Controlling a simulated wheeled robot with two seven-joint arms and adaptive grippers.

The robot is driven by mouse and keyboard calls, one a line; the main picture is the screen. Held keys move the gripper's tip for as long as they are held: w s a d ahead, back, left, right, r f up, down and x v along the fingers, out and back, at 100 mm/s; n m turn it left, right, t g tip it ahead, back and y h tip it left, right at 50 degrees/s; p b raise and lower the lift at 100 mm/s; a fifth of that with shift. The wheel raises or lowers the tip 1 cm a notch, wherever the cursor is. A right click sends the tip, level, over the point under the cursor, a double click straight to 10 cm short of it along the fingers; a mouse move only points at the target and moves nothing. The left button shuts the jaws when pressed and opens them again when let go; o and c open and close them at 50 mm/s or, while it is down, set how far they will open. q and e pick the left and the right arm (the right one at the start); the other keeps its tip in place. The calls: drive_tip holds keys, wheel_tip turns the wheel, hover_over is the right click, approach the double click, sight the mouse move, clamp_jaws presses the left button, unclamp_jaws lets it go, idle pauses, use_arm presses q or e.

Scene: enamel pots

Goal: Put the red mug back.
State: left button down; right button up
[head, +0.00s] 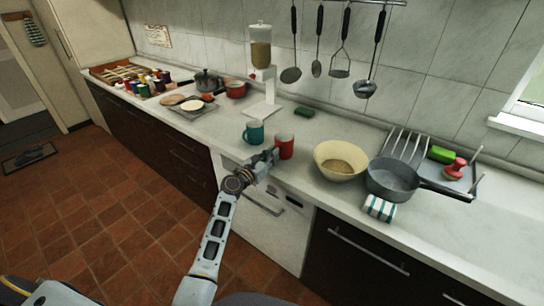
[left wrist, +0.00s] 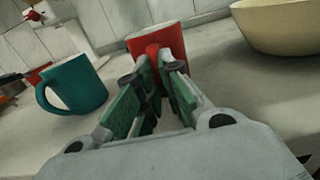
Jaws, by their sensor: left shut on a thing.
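The red mug (head: 286,146) is upright at the counter's front part, just right of a teal mug (head: 253,132). My left gripper (head: 272,157) reaches it from the front left. In the left wrist view the fingers (left wrist: 160,68) are shut on the handle side of the red mug (left wrist: 158,37), whose handle is partly hidden between them. I cannot tell whether the mug's base touches the counter. The teal mug (left wrist: 75,82) stands apart to the left in that view, its handle facing left. My right gripper is not in view.
A cream bowl (head: 340,161) and a grey pan (head: 392,179) stand to the right. Bare counter (head: 224,120) lies left of the teal mug.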

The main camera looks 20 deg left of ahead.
use_arm(q)
drive_tip(key=c, duration=1.8)
unclamp_jaws()
drive_tip(key=shift+c, duration=0.2)
drive_tip(key=shift+o, duration=1.4)
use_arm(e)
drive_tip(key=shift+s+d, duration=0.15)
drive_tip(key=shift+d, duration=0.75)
